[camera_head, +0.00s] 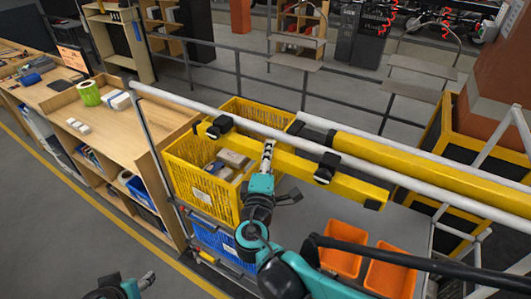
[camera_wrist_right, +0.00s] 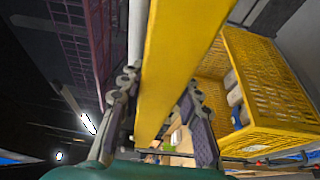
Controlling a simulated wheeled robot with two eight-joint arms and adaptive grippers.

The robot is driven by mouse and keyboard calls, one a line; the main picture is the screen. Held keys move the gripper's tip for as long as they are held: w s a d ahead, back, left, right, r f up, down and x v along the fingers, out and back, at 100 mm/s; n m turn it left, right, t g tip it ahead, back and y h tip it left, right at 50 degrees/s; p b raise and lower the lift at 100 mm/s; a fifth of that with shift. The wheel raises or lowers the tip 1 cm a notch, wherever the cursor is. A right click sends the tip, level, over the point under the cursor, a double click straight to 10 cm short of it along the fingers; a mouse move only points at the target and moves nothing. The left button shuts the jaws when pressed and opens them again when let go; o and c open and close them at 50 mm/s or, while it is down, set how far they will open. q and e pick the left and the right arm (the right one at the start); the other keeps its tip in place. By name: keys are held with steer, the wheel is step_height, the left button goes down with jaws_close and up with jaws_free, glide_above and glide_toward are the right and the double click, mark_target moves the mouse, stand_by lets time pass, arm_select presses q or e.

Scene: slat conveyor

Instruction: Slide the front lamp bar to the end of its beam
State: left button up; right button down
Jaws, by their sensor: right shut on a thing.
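The front lamp bar (camera_head: 298,167) is a long yellow bar with black ends and black clamps, and it hangs along a pale round beam (camera_head: 190,102). Its left end is near the beam's left part, above a yellow crate. My right gripper (camera_head: 267,155) is at the bar, left of its middle. In the right wrist view the bar (camera_wrist_right: 180,60) runs between both fingers (camera_wrist_right: 160,115), and the gripper is shut on it. My left gripper (camera_head: 148,279) is low at the bottom left, far from the bar; its opening is unclear.
A second yellow bar (camera_head: 420,170) lies behind the beam to the right. A yellow crate (camera_head: 188,192) with items stands below the bar. Orange bins (camera_head: 343,262) sit lower right. A wooden bench (camera_head: 120,133) stands at left, and an orange column (camera_head: 500,75) at right.

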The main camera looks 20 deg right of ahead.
steer(key=shift+f, duration=0.1)
steer(key=c, duration=1)
jaws_free()
steer(key=shift+c, duration=0.2)
steer(key=v, duration=1.2)
steer(key=s+d+f+m+g+y+b, duration=0.1)
steer(key=f+m+g+y+b, duration=0.3)
steer(key=f+b, duration=1)
steer(key=s+d+f+m+g+y+b, duration=0.1)
steer(key=s+f+m+g+y+b, duration=0.2)
steer(key=f, duration=2.6)
steer(key=m+g+y+b, duration=0.1)
steer(key=m+b, duration=0.4)
steer(key=b, duration=0.6)
steer(key=shift+y+b, duration=0.3)
steer(key=shift+y, duration=0.2)
